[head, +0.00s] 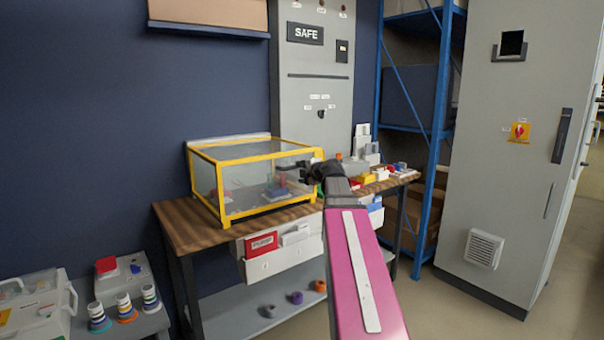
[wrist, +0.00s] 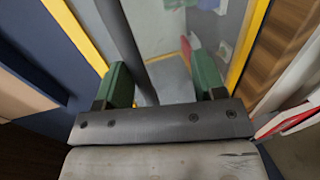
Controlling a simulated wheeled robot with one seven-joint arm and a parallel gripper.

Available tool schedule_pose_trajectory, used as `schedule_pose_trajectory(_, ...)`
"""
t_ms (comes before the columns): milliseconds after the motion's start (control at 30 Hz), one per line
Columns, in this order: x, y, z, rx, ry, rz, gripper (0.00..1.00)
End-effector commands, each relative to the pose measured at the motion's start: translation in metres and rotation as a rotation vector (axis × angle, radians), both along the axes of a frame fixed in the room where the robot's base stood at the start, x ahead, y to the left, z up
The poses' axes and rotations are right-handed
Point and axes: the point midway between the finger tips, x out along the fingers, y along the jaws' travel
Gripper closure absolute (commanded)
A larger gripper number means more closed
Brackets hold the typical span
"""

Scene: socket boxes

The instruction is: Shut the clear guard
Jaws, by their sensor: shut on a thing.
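The clear guard (head: 235,152) is a see-through box with a yellow frame on the wooden bench. Its lower front edge looks down at the bench top; I cannot tell if it is fully seated. My gripper (head: 308,172) is at the guard's right side, with my pink arm reaching up to it. In the wrist view, my gripper's green fingers (wrist: 163,85) stand either side of a grey bar (wrist: 128,50) by the guard's clear panel and yellow edges. The jaws are shut on this bar, apparently the guard's handle; the exact contact is unclear. Small coloured parts show dimly inside.
The wooden bench (head: 180,222) carries small coloured items to the right of the guard. White bins (head: 285,262) hang on its front. A grey SAFE panel (head: 312,95) stands behind. A blue rack (head: 437,130) and a tall grey cabinet (head: 515,170) stand at right.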

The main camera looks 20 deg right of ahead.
Motion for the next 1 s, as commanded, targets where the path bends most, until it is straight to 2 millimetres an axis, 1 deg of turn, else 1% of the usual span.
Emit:
schedule_pose_trajectory(33, -0.012, -0.001, -0.003, -0.004, 0.008, 0.000, 0.55)
schedule_pose_trajectory(67, -0.016, -0.003, -0.002, -0.004, 0.007, -0.001, 0.55)
schedule_pose_trajectory(100, -0.023, -0.005, 0.000, -0.003, 0.006, -0.001, 0.58)
schedule_pose_trajectory(300, -0.058, -0.017, 0.010, -0.003, 0.002, -0.003, 0.58)
schedule_pose_trajectory(500, -0.084, -0.027, 0.019, -0.001, 0.001, -0.003, 0.58)
schedule_pose_trajectory(700, -0.095, -0.032, 0.022, 0.001, -0.001, -0.003, 0.58)
schedule_pose_trajectory(1000, -0.096, -0.032, 0.023, 0.001, -0.001, -0.003, 0.58)
